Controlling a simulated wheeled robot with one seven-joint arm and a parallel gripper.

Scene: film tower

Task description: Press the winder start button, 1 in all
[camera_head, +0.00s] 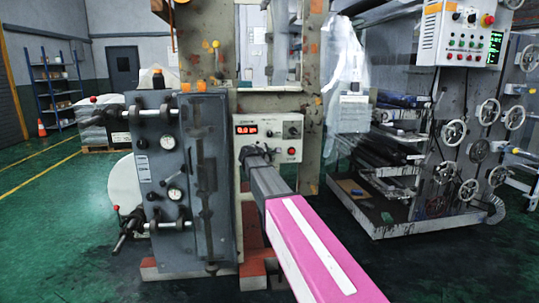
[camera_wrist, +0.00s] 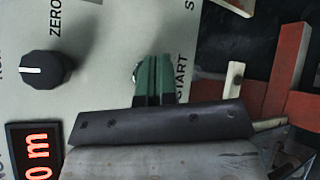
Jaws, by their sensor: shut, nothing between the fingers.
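The winder control panel (camera_head: 270,131) is a pale box with a red digital display, on the front of the machine. In the wrist view the panel face (camera_wrist: 105,60) fills the left and middle, turned on its side, with the word START on it. My gripper (camera_head: 257,151) is at the panel's lower left part in the head view. In the wrist view my gripper (camera_wrist: 155,62) is shut and empty, its greenish fingertips right beside the START label. The start button is mostly hidden behind the fingertips; only a small silvery edge shows at their left. I cannot tell whether they touch it.
A black knob (camera_wrist: 45,71) marked ZERO and the red display (camera_wrist: 39,152) are on the panel. A red button (camera_head: 291,151) sits at its lower right. A grey gauge cabinet (camera_head: 190,190) stands left; a roller machine with handwheels (camera_head: 453,133) stands right.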

